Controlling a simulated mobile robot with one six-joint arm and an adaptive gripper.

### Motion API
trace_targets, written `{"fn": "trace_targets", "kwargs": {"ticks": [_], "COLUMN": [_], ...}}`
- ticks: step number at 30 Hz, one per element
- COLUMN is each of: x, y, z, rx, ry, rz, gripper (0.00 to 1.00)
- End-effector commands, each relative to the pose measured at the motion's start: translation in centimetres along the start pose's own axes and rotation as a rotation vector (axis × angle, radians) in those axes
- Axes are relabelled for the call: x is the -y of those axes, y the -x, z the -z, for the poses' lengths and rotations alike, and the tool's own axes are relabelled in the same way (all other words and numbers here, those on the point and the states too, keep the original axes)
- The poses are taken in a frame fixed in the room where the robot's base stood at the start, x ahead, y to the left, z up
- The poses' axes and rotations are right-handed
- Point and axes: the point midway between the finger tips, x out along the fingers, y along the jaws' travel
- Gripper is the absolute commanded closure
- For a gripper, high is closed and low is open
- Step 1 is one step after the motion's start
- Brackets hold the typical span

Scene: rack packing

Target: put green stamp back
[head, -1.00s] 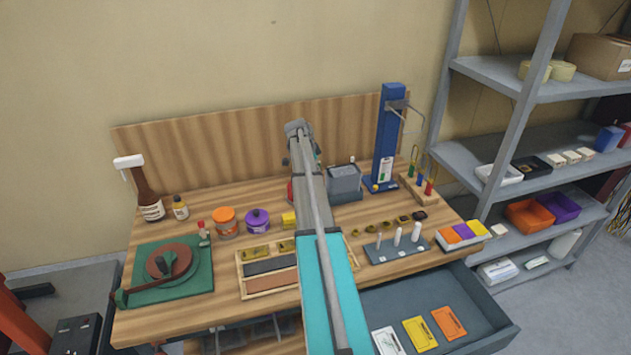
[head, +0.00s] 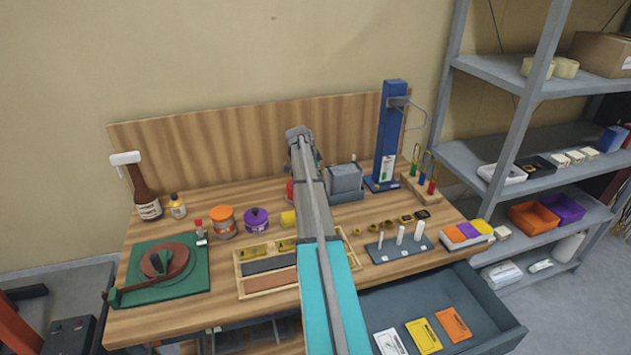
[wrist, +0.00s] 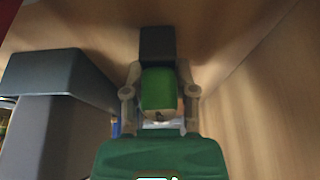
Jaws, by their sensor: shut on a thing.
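A green block-shaped piece, which looks like the green stamp (wrist: 158,90), sits between the fingers of my gripper (wrist: 160,95) in the wrist view. The fingers are shut on its sides. A dark block (wrist: 157,43) adjoins its far end; I cannot tell whether it is part of the stamp. In the head view my arm hides the gripper and the stamp.
A grey box (head: 345,178) stands right of my arm. A blue stand (head: 388,135) and a wooden holder (head: 420,191) with green, blue and red upright pieces are farther right. A wooden tray (head: 240,283) lies below my arm. An open drawer (head: 480,290) juts out in front.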

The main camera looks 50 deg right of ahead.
Motion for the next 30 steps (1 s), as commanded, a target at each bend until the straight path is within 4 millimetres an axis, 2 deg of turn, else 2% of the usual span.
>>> {"fn": "trace_targets", "kwargs": {"ticks": [15,16,21,30], "x": [-0.02,-0.02,-0.02,-0.02], "y": [-0.48,-0.36,-0.34,-0.34], "z": [-0.14,-0.10,-0.08,-0.07], "rx": [0.000,0.000,0.000,0.000], "ry": [-0.001,-0.001,-0.001,-0.001], "rz": [0.000,0.000,0.000,0.000], "gripper": [0.94,0.58,0.30,0.30]}}
